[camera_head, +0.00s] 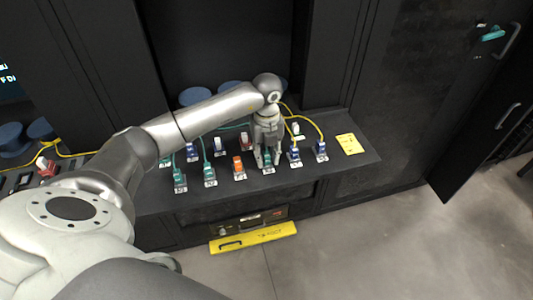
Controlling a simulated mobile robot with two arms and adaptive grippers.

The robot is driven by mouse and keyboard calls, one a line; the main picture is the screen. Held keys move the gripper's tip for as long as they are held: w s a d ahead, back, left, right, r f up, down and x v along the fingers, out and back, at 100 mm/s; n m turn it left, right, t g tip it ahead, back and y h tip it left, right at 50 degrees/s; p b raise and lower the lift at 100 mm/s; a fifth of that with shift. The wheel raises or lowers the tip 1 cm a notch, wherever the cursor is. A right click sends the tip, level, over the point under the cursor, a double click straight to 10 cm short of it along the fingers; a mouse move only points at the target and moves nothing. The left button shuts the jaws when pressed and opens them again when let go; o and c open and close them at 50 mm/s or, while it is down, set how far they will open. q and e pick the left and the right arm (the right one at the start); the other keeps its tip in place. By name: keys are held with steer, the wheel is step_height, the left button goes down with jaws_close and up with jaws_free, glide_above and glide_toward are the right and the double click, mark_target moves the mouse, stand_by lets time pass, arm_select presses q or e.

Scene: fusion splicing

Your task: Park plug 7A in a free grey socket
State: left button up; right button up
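My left gripper (267,157) points down over the front row of the bench. Its two fingers stand on either side of a teal plug (267,159); I cannot tell whether they touch it. Other teal plugs (209,174) stand to its left, with an orange plug (238,167) between. Blue plugs (294,154) stand to its right. A back row holds another blue plug (192,153), a red one (246,141) and pale pieces (297,130). The labels are too small to read, so I cannot tell which plug is 7A. My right gripper is not in view.
Yellow cables (312,120) and teal cables run behind the plugs. A yellow note (349,144) lies at the bench's right end. A yellow tray-like piece (252,237) juts out below the front edge. A dark cabinet door (480,110) stands open at right.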

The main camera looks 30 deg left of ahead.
arm_select(q)
steer(key=shift+o, duration=0.7)
step_height(320, 180, up, 12)
